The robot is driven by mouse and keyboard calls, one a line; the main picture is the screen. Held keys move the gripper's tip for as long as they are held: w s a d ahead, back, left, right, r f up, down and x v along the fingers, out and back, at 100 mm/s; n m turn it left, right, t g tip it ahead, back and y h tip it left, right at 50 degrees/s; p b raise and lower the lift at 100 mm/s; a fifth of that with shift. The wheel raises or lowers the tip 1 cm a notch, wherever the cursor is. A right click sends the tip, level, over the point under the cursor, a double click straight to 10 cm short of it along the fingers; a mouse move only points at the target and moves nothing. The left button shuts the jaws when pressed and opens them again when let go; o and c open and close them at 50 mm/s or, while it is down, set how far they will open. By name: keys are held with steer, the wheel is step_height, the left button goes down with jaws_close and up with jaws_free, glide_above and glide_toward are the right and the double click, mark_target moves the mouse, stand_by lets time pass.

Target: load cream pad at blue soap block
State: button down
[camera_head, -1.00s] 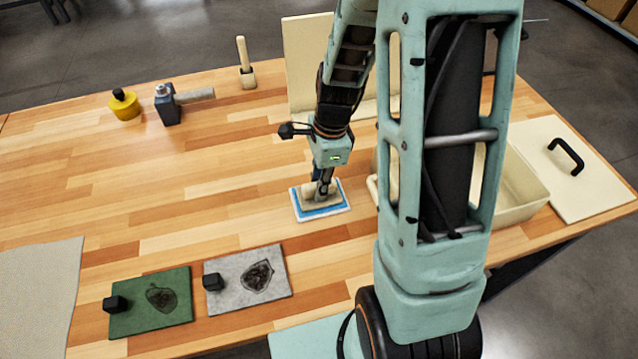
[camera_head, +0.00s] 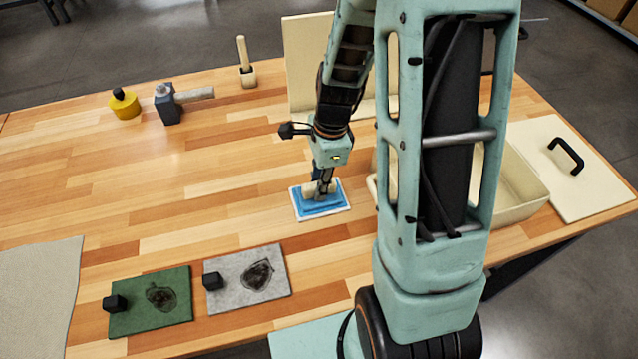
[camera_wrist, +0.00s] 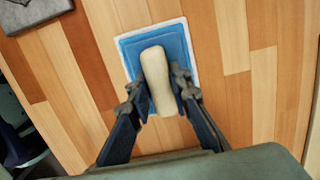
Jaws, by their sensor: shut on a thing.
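The cream pad (camera_wrist: 155,78) is an oblong block between my fingers in the wrist view; in the head view it shows as a small pale piece (camera_head: 308,190). My gripper (camera_wrist: 159,88) is shut on it, with a finger on each side. The flat blue soap block (camera_head: 318,207) lies below on a white base (camera_head: 344,209) on the table. The blue block also shows around the pad in the wrist view (camera_wrist: 129,51). The pad is over the blue block; I cannot tell whether it touches.
A green pad (camera_head: 178,287) and a grey pad (camera_head: 277,257), each with a dark stain and a black knob, lie nearer. A cream bin (camera_head: 522,205) stands right, partly behind my arm. The left middle table is clear.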

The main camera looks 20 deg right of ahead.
steer(key=shift+s, duration=0.1)
step_height(320, 180, up, 5)
steer(key=p, duration=0.4)
steer(key=shift+f, duration=0.15)
steer(key=shift+r, duration=1.1)
steer(key=w+n, duration=0.2)
steer(key=n, duration=0.4)
steer(key=w+r+n+g+h, duration=0.1)
steer(key=n, duration=0.5)
steer(key=w+n, duration=0.2)
steer(key=n, duration=0.4)
steer(key=shift+w+r, duration=0.2)
steer(key=shift+w, duration=0.1)
